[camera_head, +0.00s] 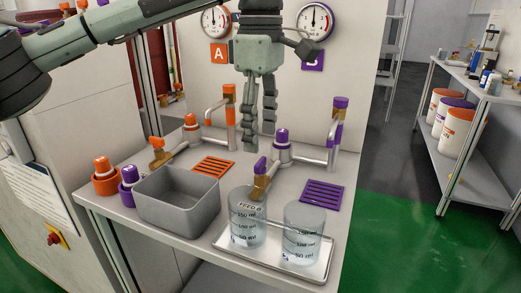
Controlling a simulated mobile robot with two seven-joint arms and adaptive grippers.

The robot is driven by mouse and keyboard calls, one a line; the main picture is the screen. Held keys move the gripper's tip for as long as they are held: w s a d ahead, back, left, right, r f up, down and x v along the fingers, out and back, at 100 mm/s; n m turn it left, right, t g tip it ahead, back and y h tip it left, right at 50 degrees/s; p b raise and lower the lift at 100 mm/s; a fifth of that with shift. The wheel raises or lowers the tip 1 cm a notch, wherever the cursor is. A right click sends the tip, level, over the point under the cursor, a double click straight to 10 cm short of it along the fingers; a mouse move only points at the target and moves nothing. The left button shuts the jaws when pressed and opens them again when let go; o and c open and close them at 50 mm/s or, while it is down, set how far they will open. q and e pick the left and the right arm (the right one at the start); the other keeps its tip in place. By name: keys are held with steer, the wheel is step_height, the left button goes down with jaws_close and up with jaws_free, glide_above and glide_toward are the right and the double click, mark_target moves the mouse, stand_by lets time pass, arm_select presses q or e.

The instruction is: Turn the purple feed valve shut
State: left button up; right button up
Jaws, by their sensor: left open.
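The purple-marked tap line stands right of centre on the bench. It has a purple-capped post (281,137), a purple lever (260,166) on the brass spout valve, and a purple-topped brass fitting (340,104) on the upright pipe. I cannot tell by a label which of these is the feed valve. My left gripper (261,146) points down with its fingers apart and empty. In the picture its tips are just left of the purple-capped post; the depth gap is unclear. My right gripper is not in view.
A grey bin (180,208) and orange-marked taps (191,121) are left. Purple (322,194) and orange (214,166) grates lie flat. Gauges (315,21) hang behind.

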mark_target(260, 161)
arm_select(q)
steer(key=shift+f, duration=2.8)
steer(key=c, duration=1.2)
